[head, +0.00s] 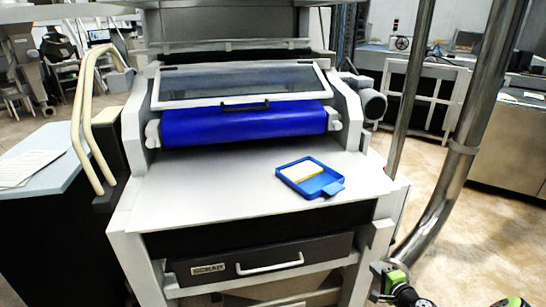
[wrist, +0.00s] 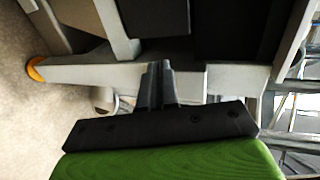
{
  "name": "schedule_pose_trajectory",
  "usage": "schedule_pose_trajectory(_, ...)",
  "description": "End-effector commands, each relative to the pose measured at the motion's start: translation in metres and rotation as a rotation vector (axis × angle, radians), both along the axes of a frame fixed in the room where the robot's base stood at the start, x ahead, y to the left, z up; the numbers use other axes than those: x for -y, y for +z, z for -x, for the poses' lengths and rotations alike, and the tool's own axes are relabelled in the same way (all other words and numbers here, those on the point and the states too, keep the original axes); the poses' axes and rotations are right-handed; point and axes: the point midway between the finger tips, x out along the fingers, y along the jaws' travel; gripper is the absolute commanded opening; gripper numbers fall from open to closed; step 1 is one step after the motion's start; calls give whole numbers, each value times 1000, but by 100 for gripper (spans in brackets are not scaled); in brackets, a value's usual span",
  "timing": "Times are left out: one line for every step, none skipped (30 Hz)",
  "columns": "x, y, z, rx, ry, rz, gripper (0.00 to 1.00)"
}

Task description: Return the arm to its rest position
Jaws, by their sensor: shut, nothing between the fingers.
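My gripper (wrist: 158,66) shows in the wrist view with its two dark fingers together, shut and empty. Beyond the fingers are the grey frame bars of the machine, with floor to the left; the fingers look clear of them. In the head view, green and black parts at the bottom right corner look like my own arm, low and right of the machine. The gripper's fingertips cannot be made out there.
The roller sheeter (head: 250,185) has a blue roller (head: 243,126) under a clear guard (head: 240,84). A blue tray (head: 323,185) with a pale block (head: 301,171) lies on its bed. A drawer (head: 260,262) is below. A metal pipe (head: 462,150) rises at the right.

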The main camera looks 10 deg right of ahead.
Motion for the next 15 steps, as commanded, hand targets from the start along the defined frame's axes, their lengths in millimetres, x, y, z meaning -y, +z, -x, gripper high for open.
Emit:
schedule_pose_trajectory(-9,12,-5,-10,39,26,0)
schedule_pose_trajectory(-17,22,-9,-24,79,53,0)
schedule_pose_trajectory(-33,38,-15,-50,150,99,0)
schedule_pose_trajectory(-48,53,-19,-76,212,143,0)
schedule_pose_trajectory(-65,68,-22,-106,282,192,0)
schedule_pose_trajectory(-88,89,-24,-148,374,262,0)
schedule_pose_trajectory(-105,103,-23,-183,440,315,0)
schedule_pose_trajectory(-121,118,-21,-215,500,366,0)
schedule_pose_trajectory(-140,137,-16,-257,575,434,0)
schedule_pose_trajectory(-154,151,-11,-288,627,486,0)
schedule_pose_trajectory(-168,165,-5,-318,674,537,0)
schedule_pose_trajectory(-185,185,4,-356,732,605,0)
schedule_pose_trajectory(-197,199,12,-384,770,654,0)
schedule_pose_trajectory(-208,213,21,-410,805,703,0)
schedule_pose_trajectory(-222,233,34,-443,845,766,0)
